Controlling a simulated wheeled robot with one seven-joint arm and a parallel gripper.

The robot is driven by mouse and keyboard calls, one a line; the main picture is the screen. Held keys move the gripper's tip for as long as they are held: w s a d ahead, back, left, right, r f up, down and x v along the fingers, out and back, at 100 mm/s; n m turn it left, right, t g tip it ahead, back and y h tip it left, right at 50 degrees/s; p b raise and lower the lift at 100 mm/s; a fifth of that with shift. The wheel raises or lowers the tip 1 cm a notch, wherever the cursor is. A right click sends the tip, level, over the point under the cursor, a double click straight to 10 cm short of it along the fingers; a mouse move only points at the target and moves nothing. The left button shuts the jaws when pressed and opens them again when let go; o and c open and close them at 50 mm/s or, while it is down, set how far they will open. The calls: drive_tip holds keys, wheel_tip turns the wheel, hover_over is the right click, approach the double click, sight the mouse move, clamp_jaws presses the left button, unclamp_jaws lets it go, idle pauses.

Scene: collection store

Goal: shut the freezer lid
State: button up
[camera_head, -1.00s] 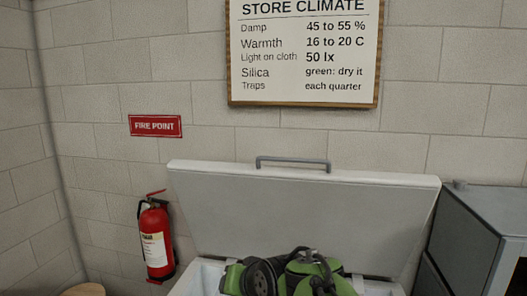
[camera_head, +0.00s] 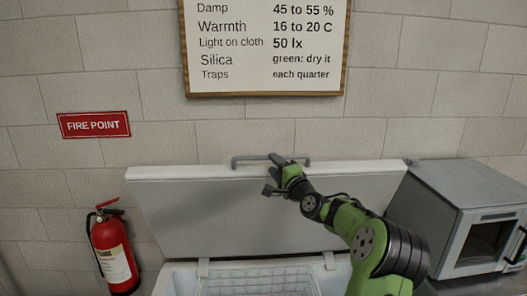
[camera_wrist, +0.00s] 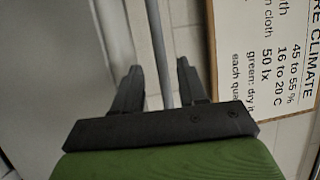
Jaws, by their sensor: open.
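The freezer lid (camera_head: 220,215) stands raised, leaning back near the wall, with a grey bar handle (camera_head: 245,158) along its top edge. The open freezer (camera_head: 180,283) is below it, and a wire basket (camera_head: 255,284) shows inside. My gripper (camera_head: 272,172) is at the handle, near its middle. In the wrist view the handle bar (camera_wrist: 160,60) runs between the two open fingers of my gripper (camera_wrist: 158,80). I cannot tell whether either finger touches the bar. My arm hides part of the lid's right side.
A microwave-like grey box (camera_head: 465,215) stands right of the freezer, close to my arm. A red fire extinguisher (camera_head: 112,250) hangs on the left wall area under a fire point sign (camera_head: 94,124). A climate board (camera_head: 265,50) hangs above the lid.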

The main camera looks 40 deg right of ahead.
sight(266, 157)
drive_tip(key=p+x, duration=0.2)
drive_tip(key=x, duration=0.5)
drive_tip(key=shift+w+d, duration=0.1)
drive_tip(key=shift+w, duration=0.15)
drive_tip(key=shift+s, duration=0.1)
clamp_jaws()
